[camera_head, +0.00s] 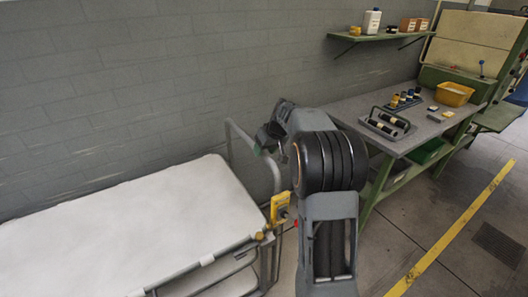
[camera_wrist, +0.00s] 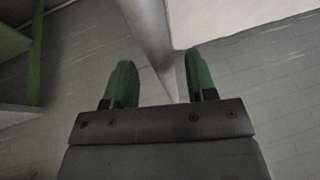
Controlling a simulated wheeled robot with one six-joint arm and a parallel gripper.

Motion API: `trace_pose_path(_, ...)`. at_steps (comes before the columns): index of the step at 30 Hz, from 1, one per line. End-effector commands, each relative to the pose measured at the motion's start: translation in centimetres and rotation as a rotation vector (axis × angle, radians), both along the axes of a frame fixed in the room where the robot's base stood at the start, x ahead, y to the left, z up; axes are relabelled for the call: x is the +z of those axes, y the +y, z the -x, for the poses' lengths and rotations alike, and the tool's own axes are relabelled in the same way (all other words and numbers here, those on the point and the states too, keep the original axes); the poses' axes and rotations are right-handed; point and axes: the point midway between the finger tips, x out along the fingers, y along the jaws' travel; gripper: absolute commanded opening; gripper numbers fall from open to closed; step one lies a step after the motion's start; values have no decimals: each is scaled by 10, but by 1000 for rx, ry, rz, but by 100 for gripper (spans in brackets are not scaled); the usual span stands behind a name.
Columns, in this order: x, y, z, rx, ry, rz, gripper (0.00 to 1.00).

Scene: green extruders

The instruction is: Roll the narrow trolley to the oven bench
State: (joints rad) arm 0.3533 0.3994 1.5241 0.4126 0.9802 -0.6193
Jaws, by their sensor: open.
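The trolley (camera_head: 251,247) has a grey tube frame and a wide white top surface (camera_head: 110,225), at the lower left against the wall. Its grey tube handle (camera_head: 229,142) rises at the right end. My gripper (camera_head: 260,146) is at this handle, partly hidden by my own arm. In the wrist view my gripper (camera_wrist: 160,62) has its two green fingers apart, with a grey tube (camera_wrist: 150,30) passing between them; I cannot tell if they touch it. A grey-topped bench (camera_head: 345,112) with green legs stands to the right; I cannot tell if it is the oven bench.
A yellow box (camera_head: 280,207) is at the trolley's near right corner. The bench holds a black rack (camera_head: 387,124), small bottles and a yellow bin (camera_head: 454,94). A green machine (camera_head: 460,78) stands beyond. A wall shelf (camera_head: 375,37) hangs above. Floor is clear along the yellow line (camera_head: 450,235).

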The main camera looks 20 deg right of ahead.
Motion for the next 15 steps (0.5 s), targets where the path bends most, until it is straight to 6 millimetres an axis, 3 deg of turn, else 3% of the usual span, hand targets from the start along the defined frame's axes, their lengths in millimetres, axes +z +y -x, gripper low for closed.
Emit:
trace_pose_path(6,-13,4,-5,0,0,-1,52)
trace_pose_path(15,-15,4,-6,1,-1,0,52)
